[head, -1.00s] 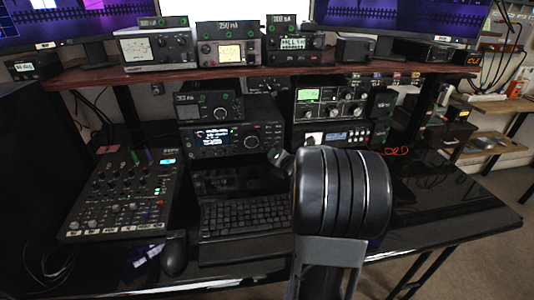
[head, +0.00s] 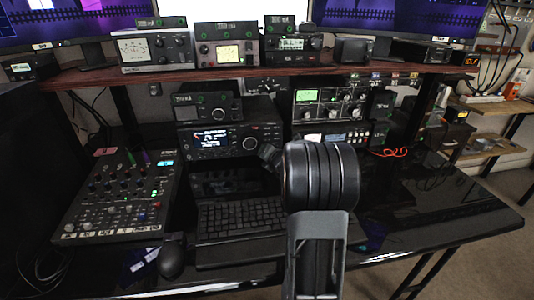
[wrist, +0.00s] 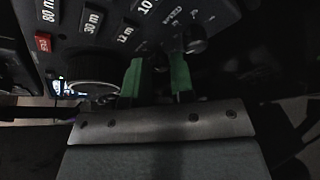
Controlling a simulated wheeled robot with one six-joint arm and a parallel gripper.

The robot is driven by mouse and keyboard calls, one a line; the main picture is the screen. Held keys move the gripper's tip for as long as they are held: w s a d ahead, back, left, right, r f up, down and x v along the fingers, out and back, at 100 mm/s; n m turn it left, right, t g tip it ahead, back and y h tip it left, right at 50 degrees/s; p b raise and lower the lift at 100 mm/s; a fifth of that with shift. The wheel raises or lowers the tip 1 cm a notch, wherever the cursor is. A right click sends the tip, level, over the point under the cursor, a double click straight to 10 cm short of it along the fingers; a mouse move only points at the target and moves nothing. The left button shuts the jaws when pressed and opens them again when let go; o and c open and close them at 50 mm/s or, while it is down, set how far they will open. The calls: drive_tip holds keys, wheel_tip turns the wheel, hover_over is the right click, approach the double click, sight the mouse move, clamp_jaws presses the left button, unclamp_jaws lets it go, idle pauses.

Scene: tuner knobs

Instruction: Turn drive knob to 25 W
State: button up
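The black radio with a lit screen (head: 213,138) stands behind the keyboard in the head view. Its face, with labelled band keys (wrist: 92,22), fills the top of the wrist view. A small black knob (wrist: 196,42) sits just beyond and right of my fingertips; I cannot tell whether it is the drive knob. My gripper (wrist: 157,68) has two green fingers with a gap between them. Nothing clear is held, and I see no sure contact with the knob. In the head view my arm hides the gripper. The small green readouts are too blurred to read.
A large ridged dial (wrist: 92,92) is left of my fingers. A mixer (head: 118,200), a mouse (head: 172,255) and a keyboard (head: 240,218) lie on the desk. A wooden shelf (head: 150,77) with meters runs above the radios. The desk's right side is mostly clear.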

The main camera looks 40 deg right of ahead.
clamp_jaws()
drive_tip(key=shift+a+f+n+g+h+b, duration=0.1)
drive_tip(key=shift+f+n+g+h+b, duration=0.35)
drive_tip(key=shift+b, duration=0.75)
drive_tip(key=shift+r+n+b, duration=0.45)
drive_tip(key=shift+n, duration=0.2)
drive_tip(key=shift+o, duration=0.7)
unclamp_jaws()
drive_tip(key=shift+r, duration=0.1)
drive_tip(key=p+v, duration=0.3)
drive_tip(key=v, duration=1)
drive_tip(key=shift+s+a+r+p, duration=0.15)
drive_tip(key=shift+s+a+p, duration=0.05)
drive_tip(key=shift+s+p, duration=0.2)
